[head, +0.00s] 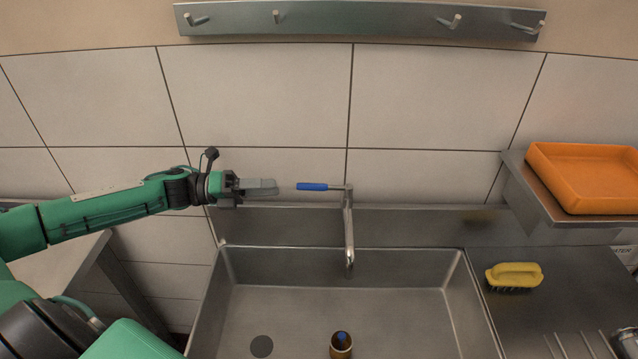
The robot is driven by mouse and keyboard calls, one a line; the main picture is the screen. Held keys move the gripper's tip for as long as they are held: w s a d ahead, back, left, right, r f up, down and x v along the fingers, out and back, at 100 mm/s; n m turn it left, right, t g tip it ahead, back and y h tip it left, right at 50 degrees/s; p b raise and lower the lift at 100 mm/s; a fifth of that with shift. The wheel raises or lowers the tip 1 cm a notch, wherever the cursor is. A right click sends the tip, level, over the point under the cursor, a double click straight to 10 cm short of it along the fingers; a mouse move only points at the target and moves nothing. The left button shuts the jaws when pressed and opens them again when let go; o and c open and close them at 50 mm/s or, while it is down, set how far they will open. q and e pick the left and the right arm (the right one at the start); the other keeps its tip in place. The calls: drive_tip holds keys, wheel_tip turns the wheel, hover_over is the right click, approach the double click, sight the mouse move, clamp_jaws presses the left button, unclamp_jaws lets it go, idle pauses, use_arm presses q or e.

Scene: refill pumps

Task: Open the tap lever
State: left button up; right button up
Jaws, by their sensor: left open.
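The tap (348,230) stands at the back edge of the sink, its spout pointing toward me. Its lever (313,187) has a blue grip and points left from the top of the tap. My left gripper (276,187) is open, just left of the lever's blue end, with a small gap in the picture between them. The fingers overlap from this angle, and nothing shows between them. My right gripper is not in view.
The steel sink (290,303) holds a brown cylindrical container (341,346) with something blue in it. A yellow brush (514,275) lies on the right drainboard. An orange tray (585,175) sits on a shelf at right. A hook rail (360,20) is on the wall.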

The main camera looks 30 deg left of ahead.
sight(318, 183)
use_arm(q)
drive_tip(key=p+x, duration=0.4)
drive_tip(key=x, duration=0.6)
drive_tip(key=shift+w+d+p, duration=0.1)
drive_tip(key=shift+w+p, duration=0.25)
drive_tip(key=shift+w+d+f, duration=0.1)
drive_tip(key=shift+w+d, duration=0.15)
drive_tip(key=shift+d, duration=0.3)
drive_tip(key=shift+f, duration=0.1)
drive_tip(key=shift+c, duration=0.2)
clamp_jaws()
